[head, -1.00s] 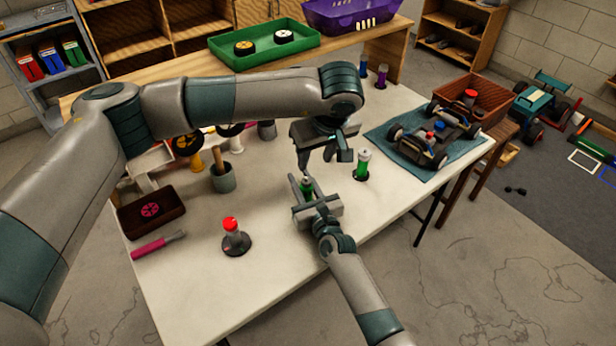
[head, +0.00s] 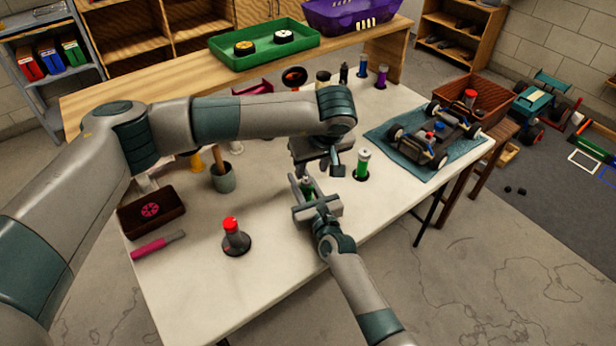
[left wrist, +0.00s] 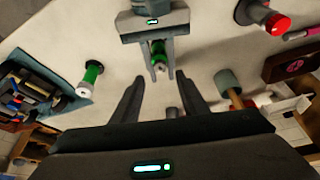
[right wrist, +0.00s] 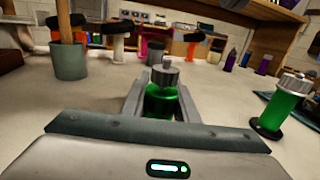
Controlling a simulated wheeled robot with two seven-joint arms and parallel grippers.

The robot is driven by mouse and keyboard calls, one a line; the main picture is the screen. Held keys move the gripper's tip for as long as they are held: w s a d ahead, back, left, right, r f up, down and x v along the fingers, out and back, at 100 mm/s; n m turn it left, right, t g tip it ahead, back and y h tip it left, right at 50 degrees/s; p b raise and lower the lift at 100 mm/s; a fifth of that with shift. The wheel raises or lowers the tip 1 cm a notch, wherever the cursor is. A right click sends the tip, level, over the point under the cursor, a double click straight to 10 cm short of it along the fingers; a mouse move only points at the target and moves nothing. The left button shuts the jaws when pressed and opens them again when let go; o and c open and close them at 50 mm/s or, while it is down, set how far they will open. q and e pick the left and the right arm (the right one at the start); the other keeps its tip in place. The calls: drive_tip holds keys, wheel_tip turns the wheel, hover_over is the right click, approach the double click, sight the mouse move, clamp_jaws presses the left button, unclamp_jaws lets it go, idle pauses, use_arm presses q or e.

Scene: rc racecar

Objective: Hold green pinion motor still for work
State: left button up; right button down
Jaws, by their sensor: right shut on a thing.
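The green pinion motor (right wrist: 162,100), a green can with a metal top and a small pinion, stands upright between the fingers of my right gripper (right wrist: 160,92). The motor also shows in the left wrist view (left wrist: 158,52). My left gripper (left wrist: 158,92) is open and empty. In the head view it hangs just behind and above the motor, pointing down (head: 318,168). Whether it touches anything there is hard to tell.
A second green cylinder with a white top (head: 362,164) stands close by on the right. A red-topped grey piece (head: 234,238), a grey cup (head: 222,178) and a dark box (head: 150,210) stand left. A car chassis (head: 436,138) lies on a blue mat.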

sight(307, 180)
use_arm(q)
drive_tip(key=x, duration=0.6)
drive_tip(key=shift+w+a+f, duration=0.1)
drive_tip(key=shift+w+f, duration=0.15)
drive_tip(key=shift+f, duration=0.1)
